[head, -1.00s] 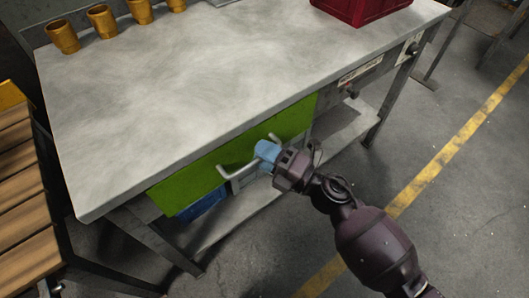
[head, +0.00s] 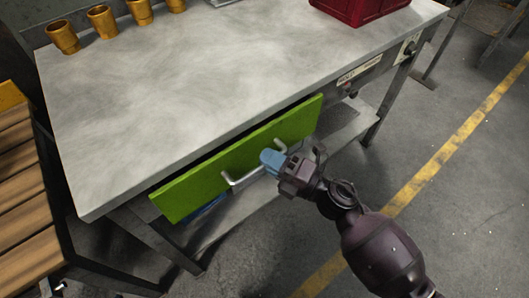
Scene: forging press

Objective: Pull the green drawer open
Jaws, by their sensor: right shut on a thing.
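The green drawer (head: 210,180) sits under the front edge of the grey-topped workbench (head: 190,100). Its front stands a little out from the bench, with a dark gap along its top edge. A pale bar handle (head: 240,181) is fixed across the drawer front. My right gripper (head: 272,160), with blue fingertips, is shut on the right part of the handle, and its fingers hide that part. My left gripper is not in view.
Several brass-coloured cups (head: 103,22) stand at the bench's back left, and a red box (head: 358,8) at the back right. A slatted wooden surface (head: 25,190) is at the left. A lower shelf (head: 235,218) lies under the drawer. The floor in front is clear.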

